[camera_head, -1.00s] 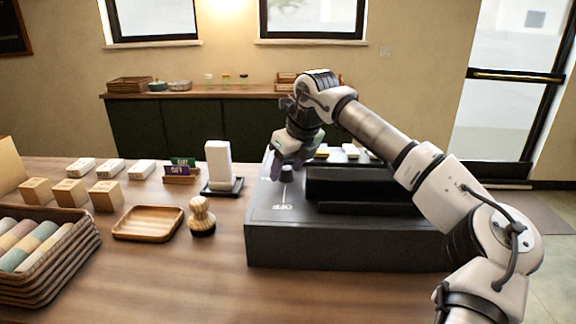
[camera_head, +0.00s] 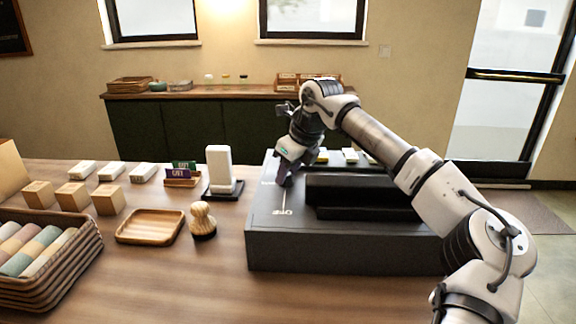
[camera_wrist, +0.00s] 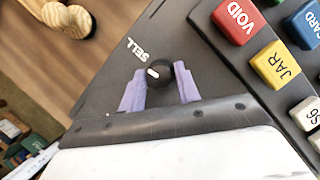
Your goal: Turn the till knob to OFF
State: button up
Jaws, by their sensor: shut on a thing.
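The till (camera_head: 340,245) is a dark grey box on the wooden counter. Its black round knob (camera_wrist: 157,73) shows in the wrist view, with the white mark pointing toward the printed word SELL (camera_wrist: 138,49). The word OFF (camera_head: 282,211) is printed on the till top nearer the front in the head view. My gripper (camera_head: 284,181) is down at the knob, and its purple fingers in the wrist view (camera_wrist: 160,86) stand on either side of it, shut on it. The fingers hide most of the knob in the head view.
Red VOID (camera_wrist: 236,20), yellow JAR (camera_wrist: 275,65) and other keys sit close beside the fingers. A black raised block (camera_head: 365,190) lies right of the knob. A wooden stamp (camera_head: 202,220), tray (camera_head: 150,226) and white upright device (camera_head: 219,169) stand to the left.

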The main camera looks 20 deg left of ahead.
jog(key=n+p, duration=0.1)
jog(key=n+g+p, duration=0.1)
jog(key=n+p, duration=0.2)
jog(key=shift+w+r+n+g, duration=0.1)
jog(key=shift+r+n+g, duration=0.2)
jog(key=shift+g, duration=0.1)
jog(key=n+g+p, duration=0.1)
jog(key=n+p, duration=0.2)
jog(key=shift+w+a+n, duration=0.1)
jog(key=shift+n, duration=0.2)
jog(key=n+g+p, duration=0.1)
jog(key=n, duration=0.1)
jog(key=n+h+p, duration=0.1)
jog(key=n+p, duration=0.1)
jog(key=shift+w+f+g+p, duration=0.1)
jog(key=shift+f+g+p, duration=0.05)
jog(key=shift+g+p, duration=0.2)
jog(key=shift+f+n+g+h+p, duration=0.1)
jog(key=shift+n+g+h+p, duration=0.4)
jog(key=shift+n, duration=1.3)
jog(key=o, duration=1)
